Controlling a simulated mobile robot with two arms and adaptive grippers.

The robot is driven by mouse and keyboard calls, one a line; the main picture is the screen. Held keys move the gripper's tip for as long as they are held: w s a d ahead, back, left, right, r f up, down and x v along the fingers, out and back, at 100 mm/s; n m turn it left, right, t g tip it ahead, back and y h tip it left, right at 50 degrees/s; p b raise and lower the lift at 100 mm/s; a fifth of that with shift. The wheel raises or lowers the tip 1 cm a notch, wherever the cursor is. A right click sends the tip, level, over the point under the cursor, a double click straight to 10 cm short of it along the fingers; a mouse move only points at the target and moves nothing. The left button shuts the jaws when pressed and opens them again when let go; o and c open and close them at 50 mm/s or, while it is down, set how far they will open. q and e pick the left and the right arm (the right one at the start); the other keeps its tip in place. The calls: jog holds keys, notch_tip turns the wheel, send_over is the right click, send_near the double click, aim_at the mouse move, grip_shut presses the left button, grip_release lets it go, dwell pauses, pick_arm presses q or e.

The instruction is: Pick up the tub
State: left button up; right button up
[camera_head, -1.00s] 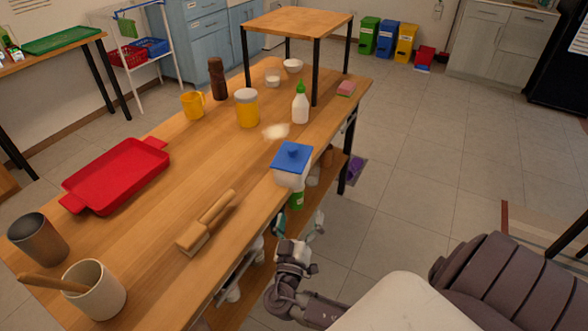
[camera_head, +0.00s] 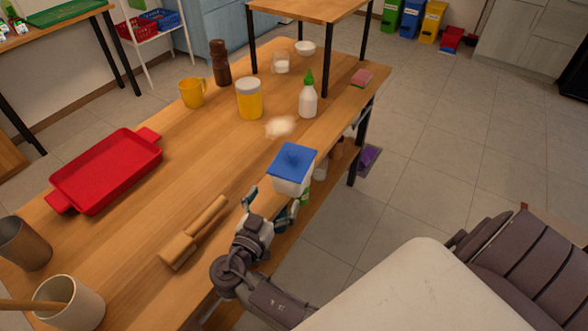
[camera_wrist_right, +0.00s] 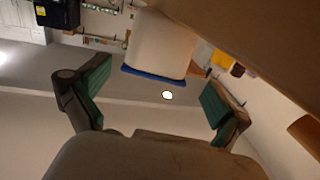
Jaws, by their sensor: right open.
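The tub (camera_head: 291,184) is white with a blue lid that has a small knob. It stands upright at the right edge of the wooden table in the head view. My right gripper (camera_head: 275,208) is open just in front of the tub, its fingers partly covering the lower part. In the right wrist view, which looks upside down, the tub (camera_wrist_right: 160,42) shows beyond and between the spread green-padded fingers (camera_wrist_right: 155,85). I cannot tell whether a finger touches it. My left gripper is not in view.
A white-green bottle (camera_head: 308,102), a yellow jar (camera_head: 249,100) and a white spill (camera_head: 280,127) are behind the tub. A red tray (camera_head: 105,170) lies at left. The table's middle is mostly clear.

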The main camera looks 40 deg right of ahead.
aim_at(283, 184)
jog(key=x, duration=0.3)
jog(key=shift+r, duration=0.1)
jog(key=shift+w+d+p, duration=0.15)
jog(key=shift+d+p, duration=0.15)
jog(key=p+x, duration=0.2)
jog(key=x, duration=0.2)
jog(key=shift+w+d, duration=0.15)
jog(key=shift+d, duration=0.2)
jog(key=shift+w+d, duration=0.15)
jog(key=shift+d, duration=0.1)
jog(key=c, duration=1.2)
jog(key=shift+c, duration=0.3)
jog(key=shift+r, duration=0.1)
